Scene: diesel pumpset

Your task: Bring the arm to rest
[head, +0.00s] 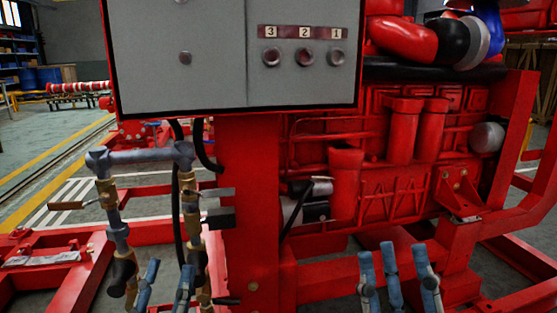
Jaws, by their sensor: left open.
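My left gripper (169,266) shows at the bottom left, with blue-grey fingers spread apart and nothing between them. It is low in front of the pipes with brass valves (192,200); I cannot tell if it touches them. My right gripper (400,248) shows at the bottom, right of centre, its blue fingers pointing up and apart, with nothing seen between them. It is in front of the lower red frame (325,280) of the pumpset. The bottom edge cuts off both grippers, and the arms behind them are out of view.
A grey control panel (180,50) with buttons numbered 3, 2, 1 stands above on a red post (250,200). The red diesel engine (395,175) fills the right side. A valve with a handle (70,205) sticks out left. Open floor (50,125) lies at the far left.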

